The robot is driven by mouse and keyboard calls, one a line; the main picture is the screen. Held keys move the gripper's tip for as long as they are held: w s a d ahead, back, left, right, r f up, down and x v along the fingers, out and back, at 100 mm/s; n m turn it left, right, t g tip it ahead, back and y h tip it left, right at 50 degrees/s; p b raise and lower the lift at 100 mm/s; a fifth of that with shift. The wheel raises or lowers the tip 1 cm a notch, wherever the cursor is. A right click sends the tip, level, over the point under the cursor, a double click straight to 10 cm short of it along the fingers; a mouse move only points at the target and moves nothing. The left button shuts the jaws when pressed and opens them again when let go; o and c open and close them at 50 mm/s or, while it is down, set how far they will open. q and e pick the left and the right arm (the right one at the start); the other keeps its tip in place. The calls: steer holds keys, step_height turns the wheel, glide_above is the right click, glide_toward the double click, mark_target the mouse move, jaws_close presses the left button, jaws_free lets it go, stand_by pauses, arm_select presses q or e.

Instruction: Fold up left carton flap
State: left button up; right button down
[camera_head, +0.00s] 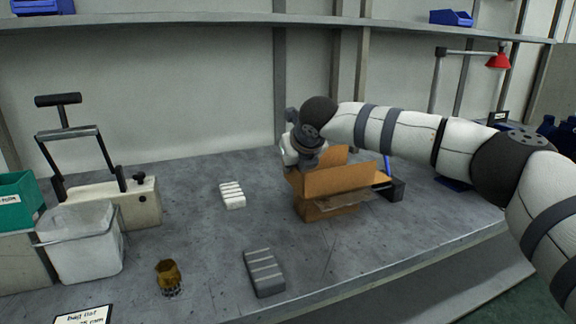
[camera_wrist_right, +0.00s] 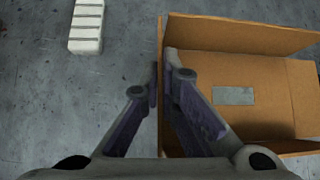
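The brown carton (camera_head: 335,185) stands open on the bench, with long flaps upright. In the right wrist view I look down into the carton (camera_wrist_right: 290,90), whose floor has a grey patch (camera_wrist_right: 233,96). My right gripper (camera_head: 301,160) is at the carton's left end. In the right wrist view its fingertips (camera_wrist_right: 160,78) are close together, one on each side of the carton's thin left edge, where the left flap stands nearly edge-on. The fingers appear shut on that flap, though they hide most of it. My left gripper is not in view.
A white ribbed block (camera_head: 232,195) and a grey ribbed block (camera_head: 264,272) lie left of the carton. A brown-topped part (camera_head: 169,278), a clear bin (camera_head: 82,245) and a handled press (camera_head: 115,205) stand further left. A blue item and dark box sit behind the carton's right end.

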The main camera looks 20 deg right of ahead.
steer(key=shift+d+r+y, duration=0.2)
steer(key=shift+d+y, duration=0.05)
steer(key=shift+y, duration=0.15)
steer(key=shift+m, duration=0.3)
steer(key=c, duration=1.8)
jaws_free()
steer(key=shift+f, duration=0.15)
steer(key=shift+c, duration=0.2)
steer(key=v, duration=1.2)
steer(key=shift+d, duration=0.2)
